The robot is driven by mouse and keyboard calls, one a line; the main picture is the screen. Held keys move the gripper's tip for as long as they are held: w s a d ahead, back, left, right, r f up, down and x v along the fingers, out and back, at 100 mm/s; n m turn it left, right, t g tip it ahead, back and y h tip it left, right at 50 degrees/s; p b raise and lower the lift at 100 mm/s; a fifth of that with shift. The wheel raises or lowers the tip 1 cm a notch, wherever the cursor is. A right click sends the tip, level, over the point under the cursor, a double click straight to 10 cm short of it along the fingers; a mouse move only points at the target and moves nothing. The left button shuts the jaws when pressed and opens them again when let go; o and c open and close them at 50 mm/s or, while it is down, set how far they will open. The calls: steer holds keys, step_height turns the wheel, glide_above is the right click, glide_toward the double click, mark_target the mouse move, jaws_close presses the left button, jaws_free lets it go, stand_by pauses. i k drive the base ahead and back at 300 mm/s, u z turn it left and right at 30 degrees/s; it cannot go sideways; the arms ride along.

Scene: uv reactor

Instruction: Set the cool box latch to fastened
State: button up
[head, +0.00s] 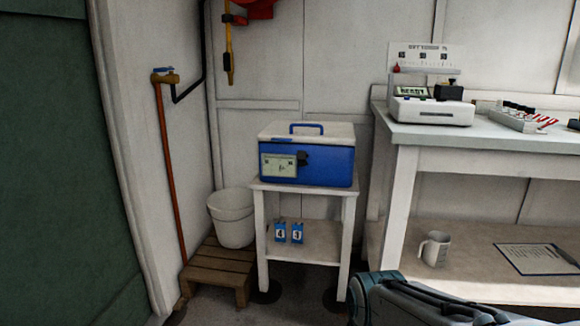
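The blue cool box (330,168) with a white lid (336,132) and a blue handle on top stands on a small white stand. The lid looks closed. A dark latch (303,158) sits on its front face, beside a pale label (279,166) with small markings. The latch is too small to tell its setting. Part of my arm shows at the bottom right, well below and in front of the box. My gripper's fingertips cannot be made out, and nothing of mine touches the box.
The white stand (303,185) holds two blue numbered packs on its lower shelf (325,242). A white bucket (232,218) stands on a wooden step (215,268) to the left. A white workbench (480,140) with a device (431,110) is at right. Floor before the stand is partly visible.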

mark_target(301, 157)
steer(key=z, duration=1.45)
steer(key=i, duration=1.5)
steer(key=u, duration=3.15)
steer(key=i, duration=0.4)
